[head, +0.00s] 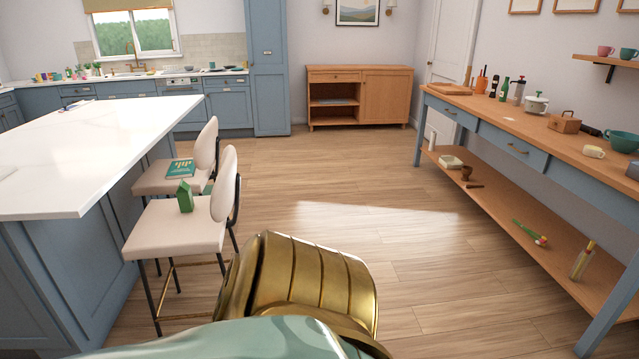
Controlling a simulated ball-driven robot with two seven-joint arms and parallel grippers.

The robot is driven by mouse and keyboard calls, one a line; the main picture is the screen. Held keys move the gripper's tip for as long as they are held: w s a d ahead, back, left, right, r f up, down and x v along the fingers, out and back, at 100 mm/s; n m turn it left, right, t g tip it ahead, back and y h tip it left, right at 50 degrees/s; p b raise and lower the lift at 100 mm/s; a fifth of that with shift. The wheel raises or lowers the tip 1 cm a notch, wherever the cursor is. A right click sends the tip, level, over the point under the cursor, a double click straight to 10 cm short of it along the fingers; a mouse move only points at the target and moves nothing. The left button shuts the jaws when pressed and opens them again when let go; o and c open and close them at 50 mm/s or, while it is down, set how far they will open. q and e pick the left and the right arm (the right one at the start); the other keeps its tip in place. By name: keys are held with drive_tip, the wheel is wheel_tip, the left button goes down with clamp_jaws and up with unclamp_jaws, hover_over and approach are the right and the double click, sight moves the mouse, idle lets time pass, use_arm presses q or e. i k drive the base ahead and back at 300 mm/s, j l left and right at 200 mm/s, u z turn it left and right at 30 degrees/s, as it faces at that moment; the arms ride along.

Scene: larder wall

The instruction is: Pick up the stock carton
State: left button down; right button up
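A small green carton with a gabled top (185,196) stands upright on the cream seat of the nearer bar stool (170,232), at the left in the head view. It is the only carton-shaped thing I can make out; any label on it is too small to read. Neither of my grippers shows in this view. Gold and pale green parts of my own body fill the bottom middle, to the right of the stool and apart from the carton.
A white-topped island (80,150) stands left of the stools. The farther stool (158,182) holds a green book (180,169). A long wooden table with a lower shelf (500,205) runs along the right. The wood floor (330,190) between is clear.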

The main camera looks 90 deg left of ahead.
sight(185, 197)
drive_tip(key=u, duration=3.65)
drive_tip(key=i+l+u, duration=0.1)
drive_tip(key=i+l, duration=0.1)
drive_tip(key=i, duration=0.1)
